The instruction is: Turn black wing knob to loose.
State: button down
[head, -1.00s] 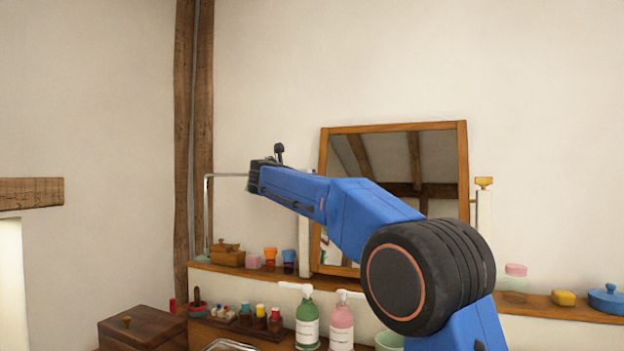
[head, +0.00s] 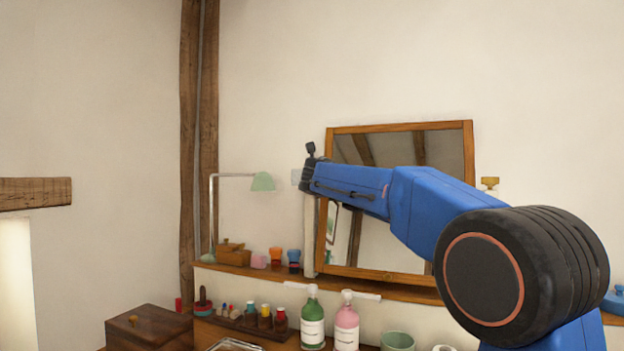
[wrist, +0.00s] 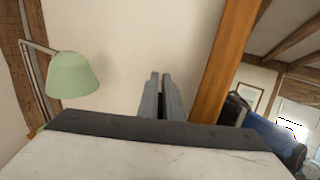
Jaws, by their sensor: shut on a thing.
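My gripper (head: 297,177) is at the left edge of the tilting mirror (head: 399,126), near the top of its left white post (head: 309,235). In the wrist view, its two grey fingers (wrist: 160,78) point away, close together, just left of the mirror's wooden frame (wrist: 224,62). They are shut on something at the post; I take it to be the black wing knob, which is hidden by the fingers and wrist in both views. Its turn position cannot be seen.
A green lamp (head: 262,182) stands left of my gripper, its shade also close in the wrist view (wrist: 72,76). The shelf (head: 395,287) below holds small cups and a wooden box (head: 234,256). Pump bottles (head: 312,322) stand lower in front.

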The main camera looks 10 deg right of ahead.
jog(key=shift+a+y, duration=0.1)
jog(key=shift+y, duration=0.3)
jog(key=c, duration=2.2)
grip_release()
jog(key=s, duration=0.5)
jog(key=s+a, duration=0.1)
jog(key=s, duration=1.1)
jog(key=shift+s+a, duration=0.15)
jog(key=shift+a, duration=0.2)
jog(key=shift+o, duration=0.2)
